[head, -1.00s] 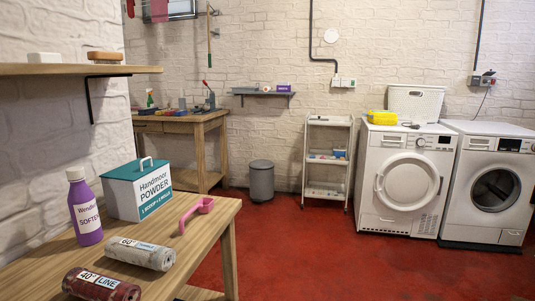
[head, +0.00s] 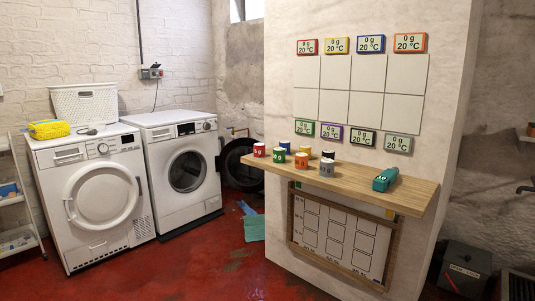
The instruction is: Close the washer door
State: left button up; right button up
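The white washer (head: 155,147) stands against the back wall, left of centre. Its round opening (head: 187,171) faces me and shows a dark drum. A dark round door (head: 240,164) stands swung out to the right of the washer, with its right part hidden behind the pillar. Its hinge is hard to make out. Neither of my grippers shows in the head view.
A second white machine (head: 50,158) with its round door shut stands left of the washer. A pillar (head: 278,240) with a wooden shelf (head: 413,190) holding several small cups stands at right. A teal dustpan-like thing (head: 254,228) lies near the pillar. Red floor is clear in front.

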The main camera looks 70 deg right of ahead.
aim_at(239, 176)
jog(key=i+l+z, duration=1.05)
jog(key=i+z, duration=0.7)
jog(key=i+j, duration=0.1)
jog(key=i, duration=0.6)
jog(key=i+j, duration=0.1)
jog(key=i, duration=0.6)
